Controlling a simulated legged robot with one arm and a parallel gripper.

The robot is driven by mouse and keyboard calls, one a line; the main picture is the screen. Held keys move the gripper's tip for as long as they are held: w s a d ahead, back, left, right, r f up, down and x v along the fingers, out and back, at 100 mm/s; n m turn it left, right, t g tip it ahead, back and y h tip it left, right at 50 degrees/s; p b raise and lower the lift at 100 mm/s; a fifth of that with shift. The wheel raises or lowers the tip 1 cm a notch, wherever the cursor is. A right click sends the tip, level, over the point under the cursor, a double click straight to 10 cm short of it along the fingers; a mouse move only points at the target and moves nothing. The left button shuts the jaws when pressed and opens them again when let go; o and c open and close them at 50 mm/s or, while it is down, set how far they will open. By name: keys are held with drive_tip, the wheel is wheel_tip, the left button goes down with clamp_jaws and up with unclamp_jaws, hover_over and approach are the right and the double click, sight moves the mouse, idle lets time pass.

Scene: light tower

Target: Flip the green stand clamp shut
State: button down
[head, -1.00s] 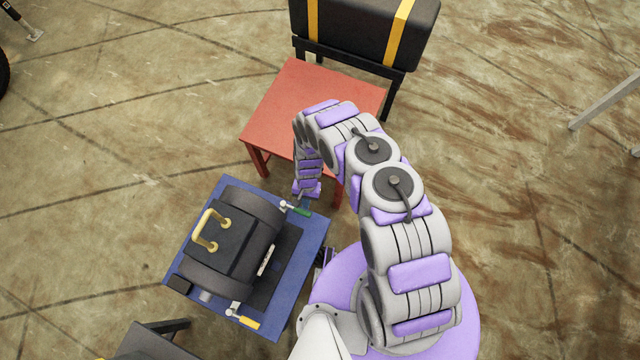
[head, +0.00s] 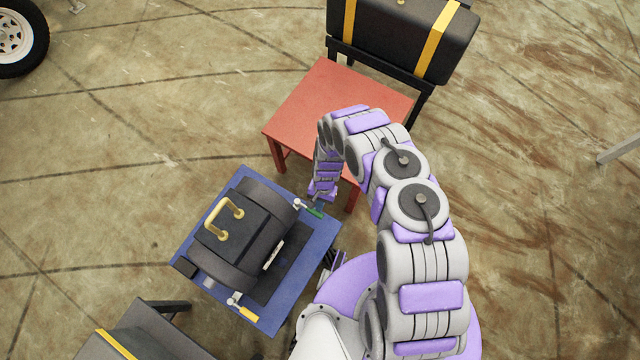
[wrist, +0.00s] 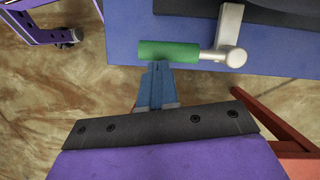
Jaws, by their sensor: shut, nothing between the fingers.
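The green clamp (head: 315,211) sits at the right corner of the blue stand (head: 318,236), beside the dark cylindrical unit. In the wrist view its green handle (wrist: 168,51) lies across the picture, joined at its right end to a metal lever (wrist: 229,35). My gripper (wrist: 158,68) is shut and empty. Its blue fingertips are right at the near edge of the green handle; I cannot tell whether they touch it. In the head view my gripper (head: 319,201) is small and points down at the clamp.
A dark unit with a yellow handle (head: 245,233) rests on the stand. A yellow clamp (head: 246,312) is at the stand's front corner. A red table (head: 340,105) stands close behind, with a black case (head: 400,35) beyond. Another dark case (head: 140,335) is at the lower left.

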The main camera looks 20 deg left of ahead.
drive_tip(key=p+v, duration=0.3)
drive_tip(key=v, duration=1.3)
drive_tip(key=shift+w+r, duration=0.2)
drive_tip(key=shift+w, duration=0.2)
drive_tip(key=w+d+r+t, duration=0.1)
drive_tip(key=w+d+r, duration=0.25)
drive_tip(key=r, duration=0.45)
drive_tip(key=w+d+r, duration=0.3)
drive_tip(key=d+r, duration=0.2)
drive_tip(key=r, duration=0.4)
drive_tip(key=s+d+r+m, duration=0.1)
drive_tip(key=d+r, duration=0.3)
drive_tip(key=r, duration=0.4)
drive_tip(key=s+d+r, duration=0.2)
drive_tip(key=d+r, duration=0.3)
drive_tip(key=r, duration=0.3)
drive_tip(key=s+d+r, duration=0.6)
drive_tip(key=s+r, duration=0.3)
drive_tip(key=r, duration=0.2)
drive_tip(key=s+d+r, duration=0.2)
drive_tip(key=s+r, duration=0.1)
drive_tip(key=s, duration=0.5)
drive_tip(key=s+d+r, duration=0.2)
drive_tip(key=s+r, duration=0.1)
drive_tip(key=s, duration=0.5)
drive_tip(key=shift+d+r+n+t, duration=0.2)
drive_tip(key=shift+n+t, duration=0.1)
drive_tip(key=shift+t, duration=0.1)
